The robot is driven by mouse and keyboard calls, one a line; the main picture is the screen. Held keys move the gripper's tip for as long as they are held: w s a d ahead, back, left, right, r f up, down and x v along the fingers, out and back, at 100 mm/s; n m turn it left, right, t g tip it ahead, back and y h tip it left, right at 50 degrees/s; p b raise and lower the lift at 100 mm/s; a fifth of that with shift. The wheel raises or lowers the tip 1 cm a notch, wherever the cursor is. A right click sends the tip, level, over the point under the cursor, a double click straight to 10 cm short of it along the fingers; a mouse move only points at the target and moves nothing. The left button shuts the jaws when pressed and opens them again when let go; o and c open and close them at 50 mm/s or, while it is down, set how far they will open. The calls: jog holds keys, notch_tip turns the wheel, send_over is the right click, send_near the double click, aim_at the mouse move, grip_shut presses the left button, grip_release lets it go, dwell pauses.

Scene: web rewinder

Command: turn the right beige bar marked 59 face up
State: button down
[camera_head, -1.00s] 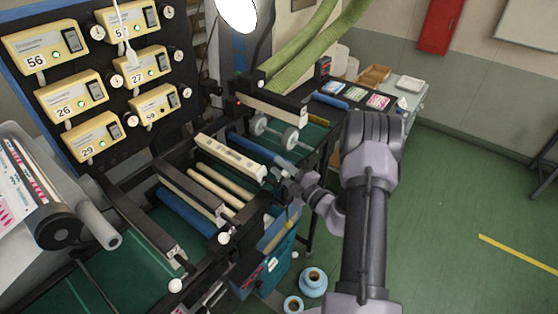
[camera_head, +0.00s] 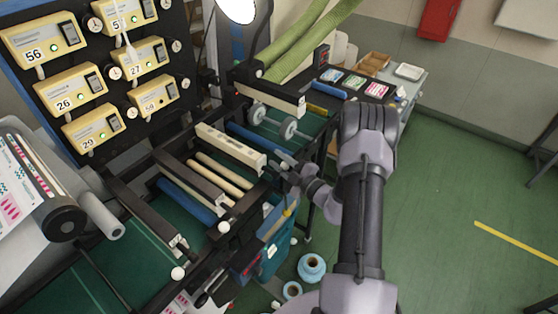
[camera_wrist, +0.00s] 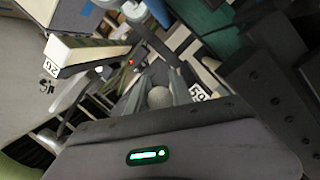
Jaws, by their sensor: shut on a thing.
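The right beige bar (camera_head: 230,146) lies across the dark rewinder frame in the head view, with small dark marks along its visible upper face. A tilted label 59 (camera_wrist: 198,92) shows on its near end in the wrist view. My gripper (camera_head: 277,167) is at that near, right end of the bar. In the wrist view a pale round knob (camera_wrist: 158,97) sits between my two grey fingers, and they are shut on it. The bar's far sides are hidden.
Another beige bar (camera_head: 270,98) lies farther back; an end marked 20 (camera_wrist: 50,68) shows in the wrist view. Rollers (camera_head: 220,172) lie in front of the bar. Yellow numbered boxes (camera_head: 45,45) fill the panel at left. Green floor (camera_head: 450,180) is free at right.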

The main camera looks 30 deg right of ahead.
jog(key=c, duration=1.1)
grip_release()
jog(key=shift+c, duration=0.2)
jog(key=s+d+b, duration=0.2)
jog(key=s+b, duration=0.1)
jog(key=s, duration=1.4)
jog(key=shift+s+d+b, duration=0.15)
jog(key=shift+d+b, duration=0.1)
jog(key=shift+b, duration=0.15)
